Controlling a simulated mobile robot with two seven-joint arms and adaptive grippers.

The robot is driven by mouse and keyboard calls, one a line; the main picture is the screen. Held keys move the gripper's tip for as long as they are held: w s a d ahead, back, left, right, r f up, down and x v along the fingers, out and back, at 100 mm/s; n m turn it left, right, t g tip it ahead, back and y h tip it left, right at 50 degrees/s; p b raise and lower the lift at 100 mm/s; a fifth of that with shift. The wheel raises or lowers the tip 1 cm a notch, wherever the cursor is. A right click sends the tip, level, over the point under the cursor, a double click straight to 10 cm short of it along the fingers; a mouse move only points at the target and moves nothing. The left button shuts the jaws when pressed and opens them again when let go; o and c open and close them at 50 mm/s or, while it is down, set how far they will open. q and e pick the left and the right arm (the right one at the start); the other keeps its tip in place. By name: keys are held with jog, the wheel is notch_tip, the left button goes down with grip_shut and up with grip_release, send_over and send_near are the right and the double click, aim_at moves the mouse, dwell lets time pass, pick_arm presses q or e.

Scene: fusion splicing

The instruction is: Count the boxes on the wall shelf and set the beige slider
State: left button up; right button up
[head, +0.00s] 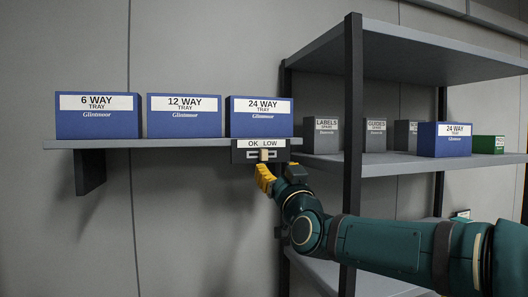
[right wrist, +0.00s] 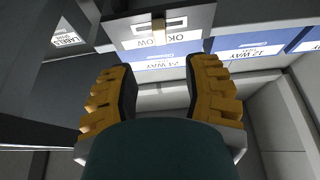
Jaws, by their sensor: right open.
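Three blue boxes stand in a row on the wall shelf (head: 180,144): the 6 WAY tray box (head: 97,124), the 12 WAY tray box (head: 186,125) and the 24 WAY tray box (head: 261,124). The slider also shows in the right wrist view (right wrist: 158,29), upside down. My right gripper (head: 266,176) is just below the panel. Its yellow fingers (right wrist: 160,78) are spread, with nothing between them, apart from the slider. My left gripper is out of view.
A rack with dark posts (head: 352,120) stands close on the right, beside my right arm. It holds several grey boxes (head: 327,134), another blue 24 WAY box (head: 444,139) and a green box (head: 488,144). The space below the wall shelf's left part is clear except for a bracket (head: 89,170).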

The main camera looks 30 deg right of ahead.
aim_at(265, 153)
jog(key=p+x, duration=0.2)
jog(key=x, duration=0.7)
jog(key=shift+f, duration=0.15)
jog(key=shift+o, duration=0.2)
jog(key=shift+a, duration=0.1)
grip_shut()
